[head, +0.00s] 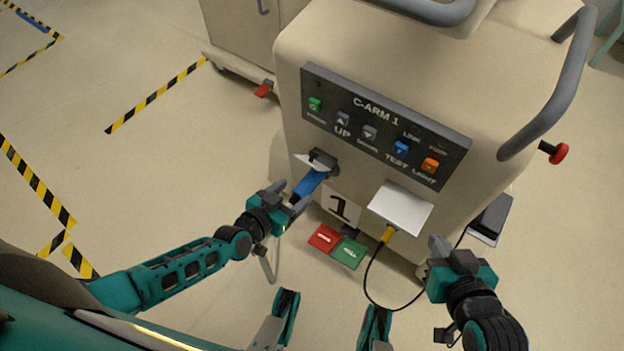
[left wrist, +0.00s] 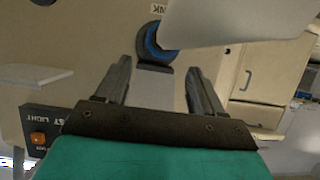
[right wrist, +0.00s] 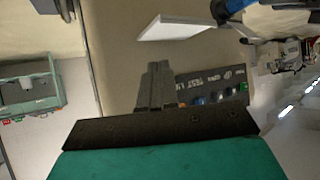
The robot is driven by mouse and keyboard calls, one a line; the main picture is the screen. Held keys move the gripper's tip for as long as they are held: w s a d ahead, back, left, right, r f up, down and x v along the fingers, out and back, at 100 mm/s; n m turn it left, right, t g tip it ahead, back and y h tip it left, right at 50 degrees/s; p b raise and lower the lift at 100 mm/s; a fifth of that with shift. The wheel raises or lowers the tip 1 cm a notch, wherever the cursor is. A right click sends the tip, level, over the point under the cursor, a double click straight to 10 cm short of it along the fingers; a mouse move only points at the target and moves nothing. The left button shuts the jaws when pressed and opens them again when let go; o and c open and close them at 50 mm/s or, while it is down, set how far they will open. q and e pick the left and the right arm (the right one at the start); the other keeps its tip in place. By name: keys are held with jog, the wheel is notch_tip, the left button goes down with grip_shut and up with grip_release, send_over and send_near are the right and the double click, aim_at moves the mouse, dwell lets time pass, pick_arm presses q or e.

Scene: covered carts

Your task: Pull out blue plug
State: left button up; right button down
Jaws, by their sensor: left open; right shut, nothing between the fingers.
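The blue plug (head: 308,184) sticks out of the cart's front, under a small raised flap (head: 312,162). In the left wrist view a blue ring (left wrist: 150,38) with a dark centre shows ahead of the fingers, and a grey piece lies between them. My left gripper (head: 287,203) is open at the plug's near end, its fingers apart on either side; I cannot tell whether they touch it. My right gripper (head: 438,258) is shut and empty, right of the other white flap (head: 400,207). Its closed fingers (right wrist: 157,85) show in the right wrist view.
The cart's panel (head: 385,125) has several coloured buttons. A yellow plug (head: 388,234) with a black cable hangs under the right flap. Red (head: 324,238) and green (head: 348,252) pedals are low in front. A red knob (head: 558,153) sticks out at right. Floor at left is open.

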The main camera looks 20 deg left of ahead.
aim_at(307, 183)
pick_arm(q)
jog(key=shift+w+d+f+b, duration=0.1)
jog(key=shift+w+f+b, duration=0.15)
jog(key=shift+w+b, duration=0.15)
jog(key=b+x, duration=0.4)
jog(key=x, duration=0.2)
jog(key=shift+w+d+f, duration=0.15)
jog(key=shift+w+f, duration=0.05)
jog(key=shift+w+d+f+b, duration=0.2)
jog(key=shift+w+b, duration=0.2)
jog(key=shift+w, duration=0.25)
pick_arm(e)
jog(key=f, duration=0.1)
jog(key=a+f, duration=0.1)
jog(key=f, duration=0.1)
jog(key=shift+w+a+f+y, duration=0.1)
jog(key=shift+w+f+y, duration=0.1)
jog(key=shift+f+y, duration=0.1)
pick_arm(q)
jog(key=shift+r, duration=0.15)
jog(key=shift+c, duration=0.3)
jog(key=shift+w, duration=0.1)
grip_shut()
